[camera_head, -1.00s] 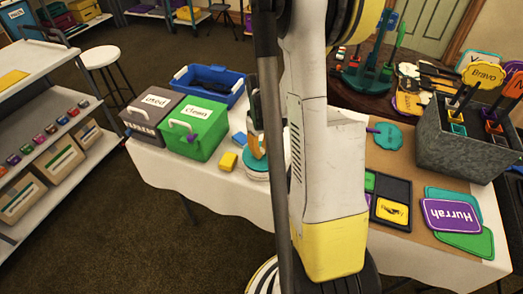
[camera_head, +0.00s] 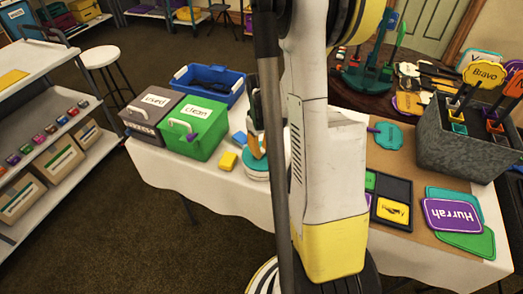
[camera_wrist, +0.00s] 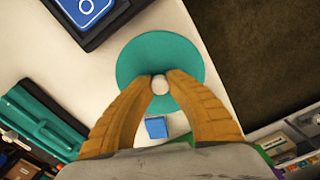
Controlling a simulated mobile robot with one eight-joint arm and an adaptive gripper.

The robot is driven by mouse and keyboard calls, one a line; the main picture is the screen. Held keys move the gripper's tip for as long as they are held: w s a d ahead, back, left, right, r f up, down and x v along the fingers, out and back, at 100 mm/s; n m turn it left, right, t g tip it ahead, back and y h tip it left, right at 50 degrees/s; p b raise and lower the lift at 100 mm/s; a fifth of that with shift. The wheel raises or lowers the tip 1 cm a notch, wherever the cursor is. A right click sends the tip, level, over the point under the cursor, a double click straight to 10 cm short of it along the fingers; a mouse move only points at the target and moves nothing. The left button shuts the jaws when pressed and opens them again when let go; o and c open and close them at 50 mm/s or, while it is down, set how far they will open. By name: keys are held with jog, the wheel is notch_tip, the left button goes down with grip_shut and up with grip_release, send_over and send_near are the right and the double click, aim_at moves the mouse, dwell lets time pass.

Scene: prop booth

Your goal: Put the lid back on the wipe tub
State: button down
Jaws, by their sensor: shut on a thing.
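The round teal lid (camera_wrist: 132,62) with a white knob (camera_wrist: 160,86) lies below my gripper (camera_wrist: 160,88) in the wrist view. My orange fingers are closed on the knob from both sides. In the head view my gripper (camera_head: 256,155) is partly hidden by my arm. The white wipe tub (camera_head: 255,177) stands on the white-covered table there, with the teal lid at its top. The lid hides the tub in the wrist view. I cannot tell whether the lid is fully seated.
A yellow block (camera_head: 227,161) and a blue block (camera_head: 240,138) lie beside the tub. Left are the green "clean" box (camera_head: 197,137), the grey "used" box (camera_head: 152,118) and a blue bin (camera_head: 207,90). A black tray (camera_head: 391,203) lies right of my arm.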

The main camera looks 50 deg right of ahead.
dwell(0.4)
jog(key=c, duration=0.8)
grip_release()
jog(key=shift+r+p, duration=2.4)
jog(key=shift+r, duration=1.1)
grip_shut()
